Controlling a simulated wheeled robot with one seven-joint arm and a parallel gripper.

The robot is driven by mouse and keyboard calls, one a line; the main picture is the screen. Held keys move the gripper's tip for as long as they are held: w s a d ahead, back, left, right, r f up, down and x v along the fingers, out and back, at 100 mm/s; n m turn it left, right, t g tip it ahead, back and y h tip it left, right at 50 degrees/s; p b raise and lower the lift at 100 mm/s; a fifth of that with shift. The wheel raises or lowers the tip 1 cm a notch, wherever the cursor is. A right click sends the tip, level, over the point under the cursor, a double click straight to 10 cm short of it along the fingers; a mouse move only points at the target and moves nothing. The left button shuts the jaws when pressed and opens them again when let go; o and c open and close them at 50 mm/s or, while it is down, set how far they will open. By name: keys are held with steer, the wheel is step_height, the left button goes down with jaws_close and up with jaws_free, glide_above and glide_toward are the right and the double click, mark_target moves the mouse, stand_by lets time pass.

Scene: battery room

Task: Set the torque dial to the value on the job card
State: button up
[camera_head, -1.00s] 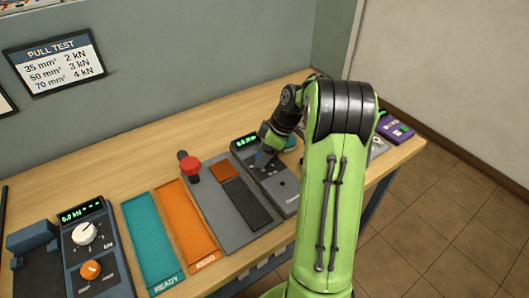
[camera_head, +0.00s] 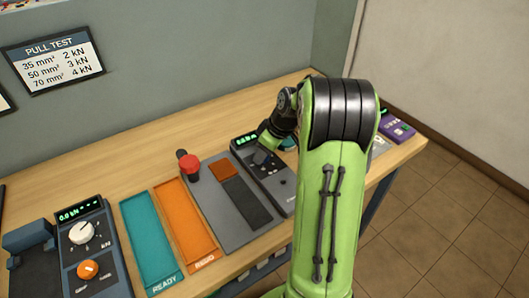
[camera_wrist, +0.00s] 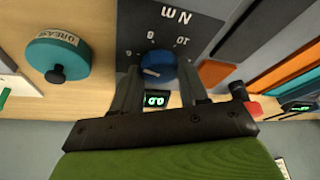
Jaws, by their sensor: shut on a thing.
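The torque tester is a dark grey panel (camera_head: 276,186) on the bench, partly covered by my arm in the head view. Its blue dial (camera_wrist: 158,66) shows in the wrist view, with a white pointer mark and scale figures up to 10 beside "N m". I cannot make out a readable job card.
Orange (camera_head: 184,220) and teal (camera_head: 148,240) trays and a pull tester (camera_head: 85,245) lie further left. A teal grease tin (camera_wrist: 55,57) is close beside the panel. A purple device (camera_head: 397,131) sits at the right end.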

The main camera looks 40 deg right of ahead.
steer(key=m+h, duration=0.1)
steer(key=m, duration=0.1)
steer(key=m+b, duration=0.1)
steer(key=m, duration=0.1)
steer(key=shift+a+m+t+h, duration=0.15)
steer(key=shift+m+t+h, duration=0.15)
steer(key=shift+h, duration=0.1)
steer(key=m+h, duration=0.1)
steer(key=m, duration=0.1)
steer(key=m+h, duration=0.1)
steer(key=m, duration=0.2)
steer(key=shift+w+a, duration=0.1)
steer(key=shift+a, duration=0.05)
steer(key=m+g+h, duration=0.1)
steer(key=m, duration=0.4)
steer(key=shift+a+m+g+h+p, duration=0.1)
steer(key=shift+m+g+h+p, duration=0.3)
steer(key=shift+w+m+g+h+p, duration=0.2)
steer(key=shift+m+g, duration=0.25)
steer(key=shift+m, duration=0.7)
steer(key=shift+s+m+g+h+p, duration=0.1)
steer(key=shift+m+g+p, duration=0.25)
steer(key=shift+m, duration=0.8)
steer(key=o, duration=1.1)
steer(key=shift+c, duration=0.2)
